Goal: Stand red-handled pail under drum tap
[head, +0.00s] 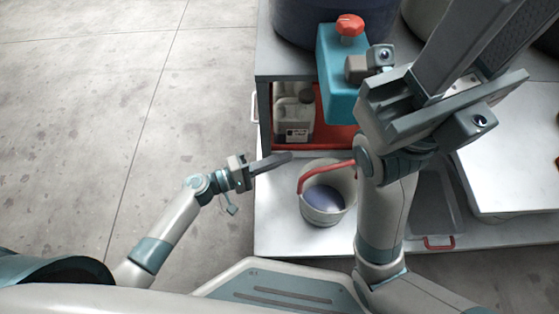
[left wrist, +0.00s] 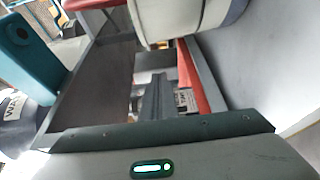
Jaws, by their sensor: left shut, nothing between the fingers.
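The pale pail (head: 322,217) with its red handle (head: 325,170) stands upright on the light lower platform in the head view, in front of the red-edged shelf opening. The handle arches over the pail's rim. A teal block with a red knob (head: 350,25) sits at the drum's front edge, above and behind the pail; its outlet is hidden. My left gripper (head: 288,157) is shut and empty, just left of the pail, pointing towards the handle, apart from it. My right gripper (head: 450,60) is high at the right, near the camera; its finger gap is unclear.
A dark drum (head: 300,22) stands on the grey upper deck. White jugs (head: 294,115) sit in the compartment below it. A grey tray with a red handle (head: 438,242) lies at the right. The concrete floor at the left is clear.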

